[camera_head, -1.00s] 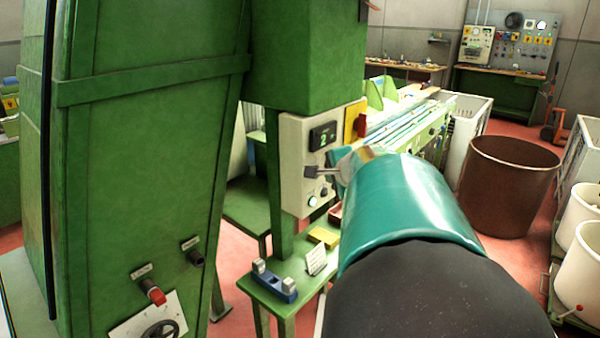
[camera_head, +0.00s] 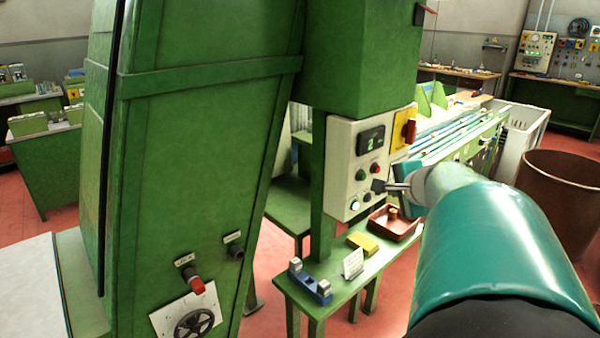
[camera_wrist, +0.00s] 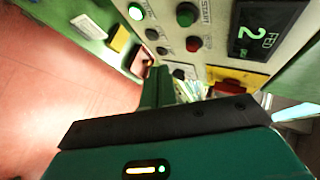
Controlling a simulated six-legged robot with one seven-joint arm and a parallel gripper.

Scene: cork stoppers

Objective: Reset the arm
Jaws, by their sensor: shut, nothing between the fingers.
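My arm, with a teal shell, reaches in from the lower right of the head view. In the wrist view the panel (camera_wrist: 215,45) fills the upper right, with a display (camera_wrist: 262,35) reading 2, a green START button (camera_wrist: 187,14), a red button (camera_wrist: 194,44) and a lit green button (camera_wrist: 136,11).
A tall green machine (camera_head: 200,130) stands at the left. Below the panel, a green bench (camera_head: 330,285) holds a blue-and-grey block (camera_head: 310,284), a white card (camera_head: 353,263), a yellow block (camera_head: 362,243) and a reddish tray (camera_head: 393,224). A brown bin (camera_head: 568,195) stands at the right.

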